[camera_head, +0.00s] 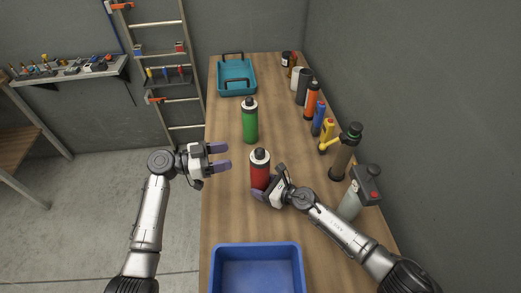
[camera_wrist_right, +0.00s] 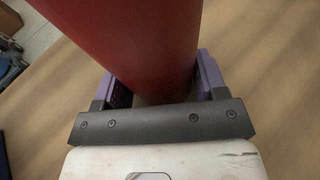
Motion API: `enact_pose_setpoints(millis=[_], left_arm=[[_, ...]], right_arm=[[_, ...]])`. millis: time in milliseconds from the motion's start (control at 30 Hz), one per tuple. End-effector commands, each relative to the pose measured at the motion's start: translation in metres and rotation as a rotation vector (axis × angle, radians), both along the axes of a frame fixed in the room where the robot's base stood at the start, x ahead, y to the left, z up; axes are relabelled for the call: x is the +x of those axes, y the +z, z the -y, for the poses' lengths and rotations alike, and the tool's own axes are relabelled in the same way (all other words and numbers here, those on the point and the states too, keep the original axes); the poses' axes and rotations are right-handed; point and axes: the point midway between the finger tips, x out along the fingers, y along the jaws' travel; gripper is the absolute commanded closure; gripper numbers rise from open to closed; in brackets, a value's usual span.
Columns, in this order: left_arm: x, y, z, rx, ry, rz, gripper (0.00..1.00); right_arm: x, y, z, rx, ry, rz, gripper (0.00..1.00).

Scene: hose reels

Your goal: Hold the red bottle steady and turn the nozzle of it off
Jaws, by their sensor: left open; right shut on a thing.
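The red bottle (camera_head: 260,176) stands upright on the wooden table, with a pale collar and a dark nozzle (camera_head: 260,155) on top. My right gripper (camera_head: 268,192) is shut on the lower part of the red bottle, coming from the right. In the right wrist view, the red bottle (camera_wrist_right: 135,40) sits between the purple fingers of my right gripper (camera_wrist_right: 160,85). My left gripper (camera_head: 220,156) is open and empty, to the left of the red bottle at about nozzle height in the picture, apart from it.
A green bottle (camera_head: 250,122) stands behind the red one. A teal tray (camera_head: 221,83) is at the far end and a blue bin (camera_head: 256,248) at the near end. Several bottles and cans, including an orange one (camera_head: 311,100) and a grey sprayer (camera_head: 351,203), line the right wall.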

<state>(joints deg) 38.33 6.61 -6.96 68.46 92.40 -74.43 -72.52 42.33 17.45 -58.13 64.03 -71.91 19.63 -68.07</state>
Motion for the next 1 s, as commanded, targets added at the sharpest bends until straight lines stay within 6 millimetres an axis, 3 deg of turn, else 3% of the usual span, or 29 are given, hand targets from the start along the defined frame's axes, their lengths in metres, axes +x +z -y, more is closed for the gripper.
enact_pose_setpoints(millis=[200, 467, 1000], left_arm=[[-0.021, 0.007, -0.003, -0.027, 0.069, 0.009, 0.42], [-0.029, 0.012, 0.003, -0.044, 0.096, 0.012, 0.42], [-0.002, 0.013, 0.084, -0.046, 0.096, 0.012, 0.42]], right_arm=[[0.000, 0.000, 0.000, 0.000, 0.000, 0.000, 0.48], [0.000, 0.000, 0.000, 0.000, 0.001, 0.000, 0.48], [0.000, 0.000, 0.000, 0.000, 0.000, 0.000, 0.48]])
